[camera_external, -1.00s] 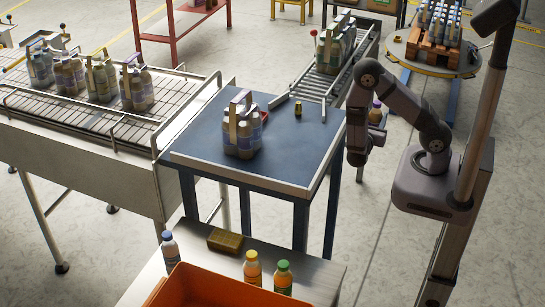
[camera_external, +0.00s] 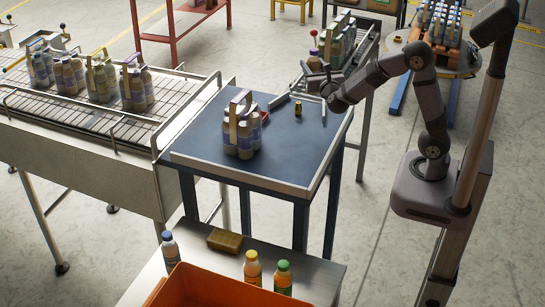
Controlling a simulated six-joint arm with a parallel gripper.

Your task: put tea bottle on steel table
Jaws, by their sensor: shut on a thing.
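My gripper (camera_external: 322,82) is raised over the far right corner of the blue-topped table, by the small roller conveyor. It is shut on a small brownish bottle (camera_external: 314,61), which I take to be the tea bottle. The gripper partly hides it, and its label cannot be read. The steel table (camera_external: 325,274) is at the front, well away from the gripper.
An orange crate (camera_external: 215,288) covers much of the steel table's front. The blue-topped table (camera_external: 200,146) holds a bottle pack (camera_external: 240,135) and a small dark-gold item (camera_external: 298,108). A wide conveyor (camera_external: 75,118) with several packs is at left. The steel table's right end is bare.

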